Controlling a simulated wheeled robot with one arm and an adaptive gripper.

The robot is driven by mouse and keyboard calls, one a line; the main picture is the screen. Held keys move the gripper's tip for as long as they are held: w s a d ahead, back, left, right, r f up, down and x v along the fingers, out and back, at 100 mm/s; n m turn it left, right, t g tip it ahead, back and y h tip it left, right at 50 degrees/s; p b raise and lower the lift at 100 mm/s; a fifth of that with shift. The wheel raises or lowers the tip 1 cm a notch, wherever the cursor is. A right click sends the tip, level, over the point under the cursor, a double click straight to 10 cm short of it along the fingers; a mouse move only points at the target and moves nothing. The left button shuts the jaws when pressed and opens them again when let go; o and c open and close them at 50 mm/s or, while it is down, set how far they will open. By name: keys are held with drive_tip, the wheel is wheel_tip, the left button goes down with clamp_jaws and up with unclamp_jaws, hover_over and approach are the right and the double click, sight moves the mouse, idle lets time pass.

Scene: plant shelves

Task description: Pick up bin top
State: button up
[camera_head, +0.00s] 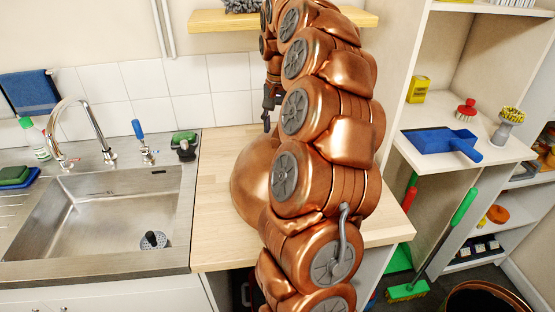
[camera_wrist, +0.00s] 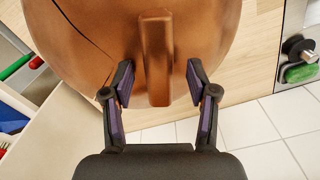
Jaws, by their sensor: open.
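The bin top is a round copper-coloured lid (camera_head: 250,178) on the wooden worktop, mostly hidden behind my arm in the head view. In the wrist view the lid (camera_wrist: 215,30) fills the upper middle, with its upright bar handle (camera_wrist: 156,55) in the centre. My gripper (camera_wrist: 158,78) is open, with one finger on each side of the handle and a visible gap on both sides. In the head view my gripper (camera_head: 268,112) shows as a small dark shape above the worktop, partly hidden by my arm.
A steel sink (camera_head: 90,215) with a tap lies left of the worktop (camera_head: 215,170). A wooden wall shelf (camera_head: 215,20) is above. Shelves at right hold a blue dustpan (camera_head: 440,143) and brushes. An open copper bin (camera_head: 480,298) stands on the floor at bottom right.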

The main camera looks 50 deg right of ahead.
drive_tip(key=shift+c, duration=0.2)
clamp_jaws()
idle(0.5)
